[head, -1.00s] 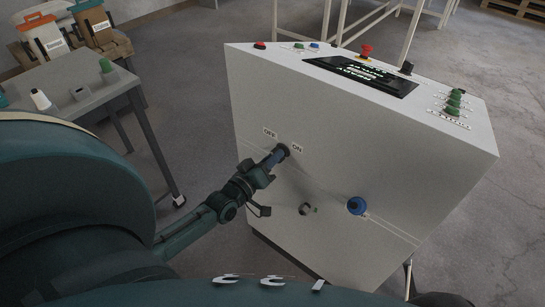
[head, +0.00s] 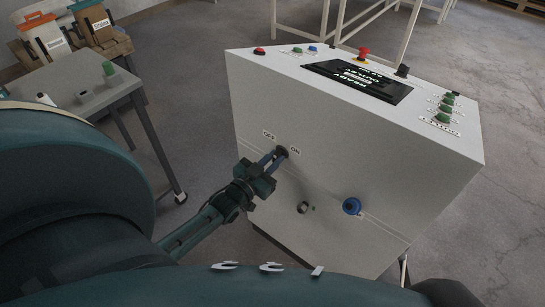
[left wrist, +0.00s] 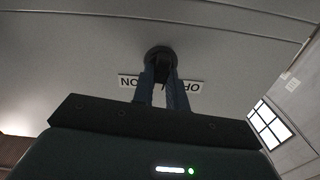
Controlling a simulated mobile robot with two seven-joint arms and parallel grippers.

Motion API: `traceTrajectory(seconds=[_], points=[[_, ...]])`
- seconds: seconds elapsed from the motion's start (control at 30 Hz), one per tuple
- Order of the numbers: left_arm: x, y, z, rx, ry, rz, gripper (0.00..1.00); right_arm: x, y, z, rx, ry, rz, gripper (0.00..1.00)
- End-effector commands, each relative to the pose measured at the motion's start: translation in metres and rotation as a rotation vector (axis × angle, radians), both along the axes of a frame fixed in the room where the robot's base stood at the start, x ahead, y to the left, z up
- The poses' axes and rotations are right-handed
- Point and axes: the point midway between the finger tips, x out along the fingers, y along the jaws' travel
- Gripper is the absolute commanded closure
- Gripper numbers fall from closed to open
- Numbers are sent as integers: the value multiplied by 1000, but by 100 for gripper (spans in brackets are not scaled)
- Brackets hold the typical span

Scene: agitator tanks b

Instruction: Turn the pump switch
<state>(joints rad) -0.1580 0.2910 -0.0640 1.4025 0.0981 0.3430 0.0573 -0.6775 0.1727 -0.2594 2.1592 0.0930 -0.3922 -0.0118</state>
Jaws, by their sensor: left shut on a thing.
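The pump switch (head: 283,151) is a dark round knob on the front face of a light grey control cabinet (head: 330,140), between an OFF label (head: 269,134) on its left and an ON label (head: 295,151) on its right. My left gripper (head: 275,157) is at the switch, with its two blue fingers shut on it. In the left wrist view the switch (left wrist: 159,52) shows at the tips of the fingers (left wrist: 162,80); these partly cover the labels, which appear upside down. The switch's exact angle is hard to tell. My right gripper is not in view.
A blue knob (head: 352,206) and a small round fitting (head: 303,208) sit lower on the cabinet front. The cabinet top carries a display (head: 358,81), a red button (head: 363,54) and several green knobs. A grey table (head: 105,98) stands at left.

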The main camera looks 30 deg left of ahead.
Motion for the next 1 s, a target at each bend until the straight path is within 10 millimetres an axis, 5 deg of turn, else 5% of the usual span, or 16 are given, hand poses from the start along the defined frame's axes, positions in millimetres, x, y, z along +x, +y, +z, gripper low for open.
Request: traceTrajectory(seconds=[0.53, 1.0], points=[[0, -2, 0, 475, -38, 1, 100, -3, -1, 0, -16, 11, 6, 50], [0, -2, -1, 660, -53, 0, 100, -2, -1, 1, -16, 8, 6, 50]])
